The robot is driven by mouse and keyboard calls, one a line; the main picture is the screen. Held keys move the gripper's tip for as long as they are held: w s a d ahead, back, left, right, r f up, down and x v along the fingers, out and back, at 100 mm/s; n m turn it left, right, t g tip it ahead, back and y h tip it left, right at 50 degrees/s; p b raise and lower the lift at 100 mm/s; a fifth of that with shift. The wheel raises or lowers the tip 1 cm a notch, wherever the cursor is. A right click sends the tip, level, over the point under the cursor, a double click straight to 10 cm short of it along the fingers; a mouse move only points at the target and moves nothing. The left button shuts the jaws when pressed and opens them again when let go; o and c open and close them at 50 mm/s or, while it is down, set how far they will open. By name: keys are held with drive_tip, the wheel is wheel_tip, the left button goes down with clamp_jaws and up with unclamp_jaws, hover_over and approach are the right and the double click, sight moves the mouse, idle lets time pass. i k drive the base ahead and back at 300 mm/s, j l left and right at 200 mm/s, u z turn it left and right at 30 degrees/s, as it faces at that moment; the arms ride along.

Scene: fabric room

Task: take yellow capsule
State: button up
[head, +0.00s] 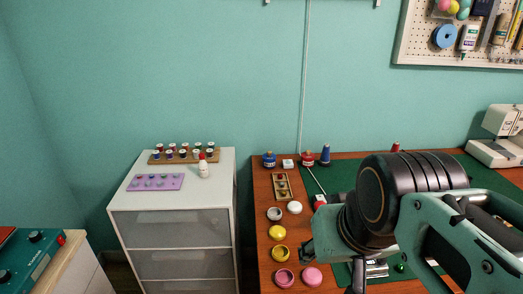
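Two round yellow pieces lie on the left part of the brown table in the head view. The upper yellow piece (277,232) looks like a capsule part or cap. The lower yellow piece (279,253) looks like an open ring or cup with a darker middle. I cannot tell whether they belong to one capsule. My arm reaches over the table to the right of them. My gripper (358,274) is mostly hidden behind my arm at the bottom of the picture, apart from the yellow pieces.
White round pieces (295,207) and pink round pieces (312,277) lie near the yellow ones. A small wooden tray (274,186) and bottles stand behind. A green mat (345,178) covers the table's middle. A white drawer cabinet (170,220) stands left, across a gap.

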sight(280, 253)
drive_tip(key=i+j+z, duration=0.2)
drive_tip(key=j, duration=0.3)
drive_tip(key=j+z, duration=0.25)
drive_tip(key=j, duration=0.2)
drive_tip(key=i+j+z, duration=0.2)
drive_tip(key=j, duration=0.35)
drive_tip(key=k+z, duration=0.2)
drive_tip(key=i+u, duration=0.15)
